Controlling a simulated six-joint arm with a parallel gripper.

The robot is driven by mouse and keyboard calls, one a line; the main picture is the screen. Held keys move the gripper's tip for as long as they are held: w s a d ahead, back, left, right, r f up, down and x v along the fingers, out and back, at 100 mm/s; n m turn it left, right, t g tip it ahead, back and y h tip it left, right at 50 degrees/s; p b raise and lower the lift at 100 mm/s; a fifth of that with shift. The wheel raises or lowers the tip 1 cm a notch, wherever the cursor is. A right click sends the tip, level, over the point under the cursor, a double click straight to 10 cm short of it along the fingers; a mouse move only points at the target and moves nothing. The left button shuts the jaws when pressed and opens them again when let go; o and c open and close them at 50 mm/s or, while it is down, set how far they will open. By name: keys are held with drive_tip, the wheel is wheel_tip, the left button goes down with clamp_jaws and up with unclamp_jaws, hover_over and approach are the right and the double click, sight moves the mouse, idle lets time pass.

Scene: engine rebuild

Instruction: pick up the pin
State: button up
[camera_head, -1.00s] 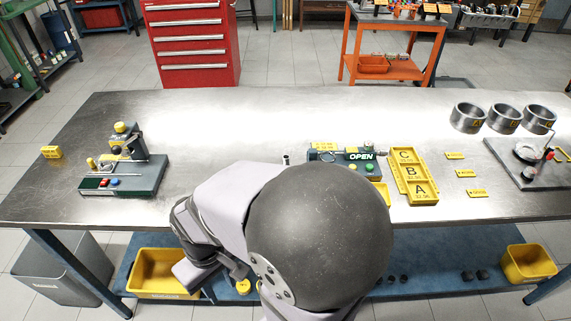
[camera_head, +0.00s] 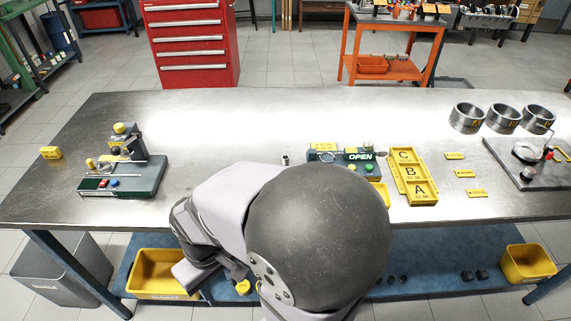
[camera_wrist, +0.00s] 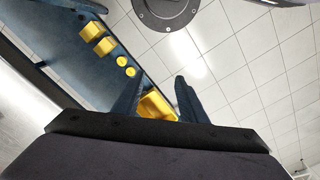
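A small upright metal cylinder (camera_head: 285,160), which looks like the pin, stands on the steel table just left of the fixture with the OPEN display (camera_head: 345,162). It is too small to make out in detail. In the wrist view my gripper (camera_wrist: 157,90) shows two dark fingers spread apart with nothing between them. It faces the lower shelf and floor, and no pin shows in that view. In the head view my arm covers the table's front middle and hides the gripper's fingertips.
A green-based fixture (camera_head: 122,178) stands at the left. A yellow tray marked A, B, C (camera_head: 424,193), small yellow tags and several metal rings (camera_head: 467,117) are at the right. Yellow bins (camera_head: 158,272) sit on the blue lower shelf. The table's back middle is clear.

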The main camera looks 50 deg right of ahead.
drive_tip(key=s+d+r+m+g+p, duration=0.1)
drive_tip(key=s+d+r+m+p, duration=0.2)
drive_tip(key=d+m+p, duration=0.45)
drive_tip(key=w+d+r, duration=0.1)
drive_tip(key=w+d, duration=0.1)
drive_tip(key=d, duration=0.4)
drive_tip(key=w+d+r+m+t+p, duration=0.1)
drive_tip(key=w+d, duration=0.1)
drive_tip(key=d, duration=0.4)
drive_tip(key=w+d+r+m+t+p, duration=0.1)
drive_tip(key=w+d+r, duration=0.1)
drive_tip(key=d, duration=0.5)
drive_tip(key=shift+w, duration=0.4)
wheel_tip(320, 180, up, 5)
drive_tip(key=n+t+h, duration=0.1)
drive_tip(key=t+h, duration=0.1)
hover_over(286, 157)
drive_tip(key=s+a, duration=0.2)
drive_tip(key=s, duration=0.1)
drive_tip(key=shift+w+d+f+n+t+h+p, duration=0.15)
drive_tip(key=shift+w+d+f+n+p, duration=0.1)
drive_tip(key=shift+w+f+n, duration=0.2)
drive_tip(key=shift+w+d+f+n+t+h+p, duration=0.15)
drive_tip(key=shift+w+d+f+n+p, duration=0.15)
drive_tip(key=shift+f, duration=0.2)
drive_tip(key=shift+f, duration=0.1)
